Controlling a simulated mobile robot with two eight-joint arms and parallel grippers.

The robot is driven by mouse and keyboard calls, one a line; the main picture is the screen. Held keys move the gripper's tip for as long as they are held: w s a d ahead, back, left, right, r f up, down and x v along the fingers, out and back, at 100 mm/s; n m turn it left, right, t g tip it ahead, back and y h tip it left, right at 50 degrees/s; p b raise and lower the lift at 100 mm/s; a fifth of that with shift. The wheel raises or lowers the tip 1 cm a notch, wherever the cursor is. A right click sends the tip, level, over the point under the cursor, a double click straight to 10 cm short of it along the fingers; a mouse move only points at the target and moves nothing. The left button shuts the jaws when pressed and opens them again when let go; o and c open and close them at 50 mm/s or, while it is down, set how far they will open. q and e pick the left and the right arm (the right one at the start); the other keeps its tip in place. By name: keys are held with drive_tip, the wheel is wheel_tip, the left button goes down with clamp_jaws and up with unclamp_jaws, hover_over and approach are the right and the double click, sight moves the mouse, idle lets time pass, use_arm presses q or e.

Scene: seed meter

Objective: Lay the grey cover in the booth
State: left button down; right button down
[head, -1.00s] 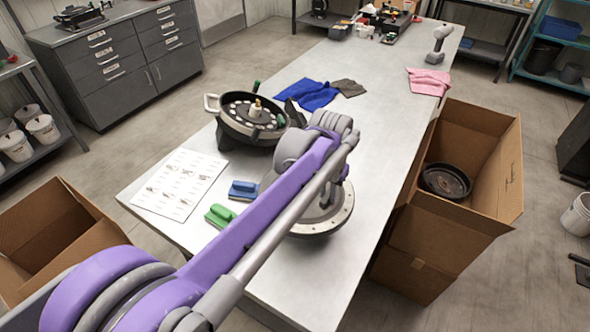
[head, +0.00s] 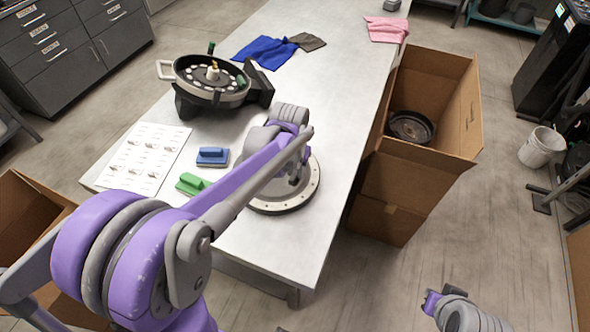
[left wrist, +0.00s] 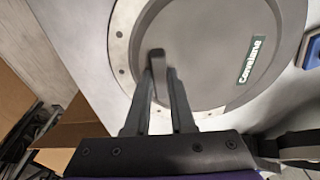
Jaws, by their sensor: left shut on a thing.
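The grey cover (head: 270,203) is a round disc with a pale, bolt-dotted rim, at the near part of the long table. In the left wrist view the cover (left wrist: 205,55) shows a green label and an upright handle. My left gripper (left wrist: 163,78) is shut on that handle; in the head view my own arm partly hides the gripper (head: 297,178) and the cover. I cannot tell whether the cover touches the table. Nothing is clearly marked as the booth.
Right of the table, an open cardboard box (head: 455,105) holds a dark disc (head: 411,127).

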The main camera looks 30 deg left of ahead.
use_arm(q)
drive_tip(key=shift+f, duration=0.15)
drive_tip(key=c, duration=0.8)
unclamp_jaws()
drive_tip(key=shift+o, duration=0.2)
